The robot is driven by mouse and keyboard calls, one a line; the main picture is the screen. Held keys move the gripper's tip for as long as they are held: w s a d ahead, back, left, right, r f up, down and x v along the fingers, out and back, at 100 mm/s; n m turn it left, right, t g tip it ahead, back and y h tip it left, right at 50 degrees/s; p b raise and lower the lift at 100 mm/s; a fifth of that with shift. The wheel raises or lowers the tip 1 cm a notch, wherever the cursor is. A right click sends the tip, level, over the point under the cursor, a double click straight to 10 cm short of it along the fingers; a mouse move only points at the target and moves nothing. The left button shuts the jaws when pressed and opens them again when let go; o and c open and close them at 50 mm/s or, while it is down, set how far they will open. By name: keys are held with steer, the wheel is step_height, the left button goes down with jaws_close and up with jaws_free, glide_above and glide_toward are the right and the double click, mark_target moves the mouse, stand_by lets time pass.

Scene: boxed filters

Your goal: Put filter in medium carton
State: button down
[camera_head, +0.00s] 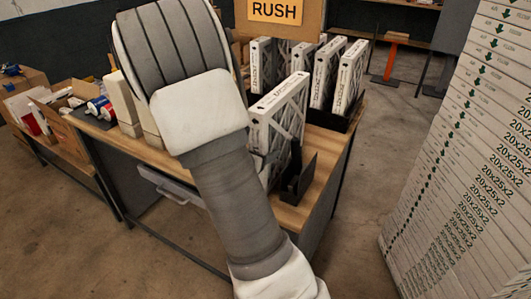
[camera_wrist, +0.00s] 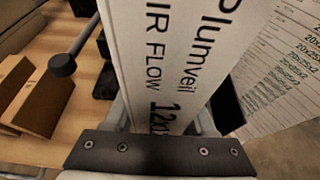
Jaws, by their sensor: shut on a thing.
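My gripper (camera_wrist: 165,98) is shut on a white-edged air filter (camera_wrist: 168,45), with a finger on each side of its printed edge. The edge reads "Plumveil", "AIR FLOW" and a size beginning "12x". In the head view this filter (camera_head: 282,108) stands upright over the table, at the black rack. I cannot tell whether its bottom still touches the rack. My arm hides most of my gripper there. Open cardboard cartons (camera_head: 62,126) stand at the left; I cannot tell which is the medium one.
Several other filters (camera_head: 347,76) stand upright in a rack at the table's back right. The black rack (camera_head: 300,178) is near the wooden table's (camera_head: 318,150) right edge. A tall stack of white filter boxes (camera_head: 465,170) rises at the right. A "RUSH" sign (camera_head: 275,11) is behind.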

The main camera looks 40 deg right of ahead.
steer(key=shift+f, duration=0.15)
steer(key=shift+c, duration=1.1)
jaws_free()
